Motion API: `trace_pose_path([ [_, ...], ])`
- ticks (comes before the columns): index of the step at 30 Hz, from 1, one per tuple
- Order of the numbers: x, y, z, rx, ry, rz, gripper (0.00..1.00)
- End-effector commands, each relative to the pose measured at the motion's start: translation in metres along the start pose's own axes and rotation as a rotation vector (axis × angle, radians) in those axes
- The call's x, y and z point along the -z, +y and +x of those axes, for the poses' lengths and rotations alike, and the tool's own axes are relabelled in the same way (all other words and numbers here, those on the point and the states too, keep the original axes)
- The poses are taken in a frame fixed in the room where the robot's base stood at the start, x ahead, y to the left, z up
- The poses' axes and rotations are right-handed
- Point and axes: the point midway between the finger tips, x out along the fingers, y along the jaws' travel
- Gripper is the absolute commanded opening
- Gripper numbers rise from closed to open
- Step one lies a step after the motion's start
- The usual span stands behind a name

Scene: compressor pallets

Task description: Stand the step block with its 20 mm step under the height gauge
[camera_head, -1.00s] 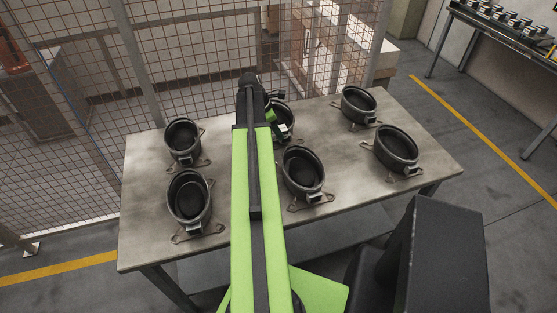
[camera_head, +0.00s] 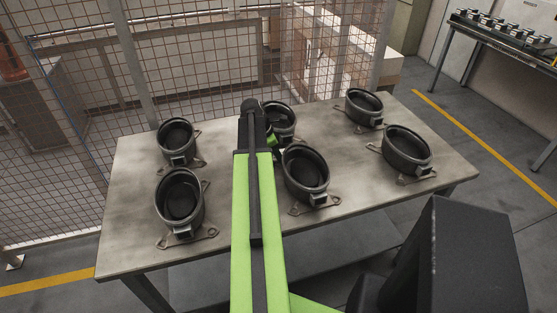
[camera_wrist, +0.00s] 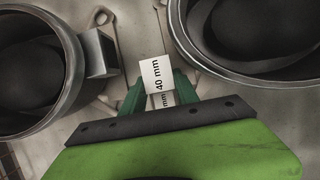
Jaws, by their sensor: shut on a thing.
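My gripper (camera_wrist: 159,92) is shut on the step block (camera_wrist: 157,68), a small pale block between the green fingers in the wrist view. One face of it reads "40 mm"; a second label, partly hidden nearer the gripper, ends in "mm". A 20 mm label cannot be read. The block is held above the table top, between two dark round housings; I cannot tell how high. In the head view my gripper (camera_head: 271,140) is mostly hidden behind my arm, and the block cannot be made out. I see no height gauge in either view.
Several black round housings with brackets, such as the front left one (camera_head: 180,200) and the right one (camera_head: 407,150), stand on the metal table (camera_head: 130,225). A mesh fence (camera_head: 200,60) runs behind. Another table (camera_head: 500,38) with several parts stands far right. Floor between is clear.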

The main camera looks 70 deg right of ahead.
Motion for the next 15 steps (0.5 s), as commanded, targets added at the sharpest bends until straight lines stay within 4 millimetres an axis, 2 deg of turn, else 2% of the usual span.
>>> trace_pose_path([
  [8,0.0002,-0.0001,0.0022,0.0,-0.001,0.0,0.0],
  [9,0.0,-0.0001,0.0012,0.0,0.0,0.001,0.4],
  [13,-0.0003,-0.0002,0.0009,0.0,0.0,0.001,0.57],
  [15,-0.0004,-0.0002,0.0009,0.0,0.0,0.001,0.58],
])
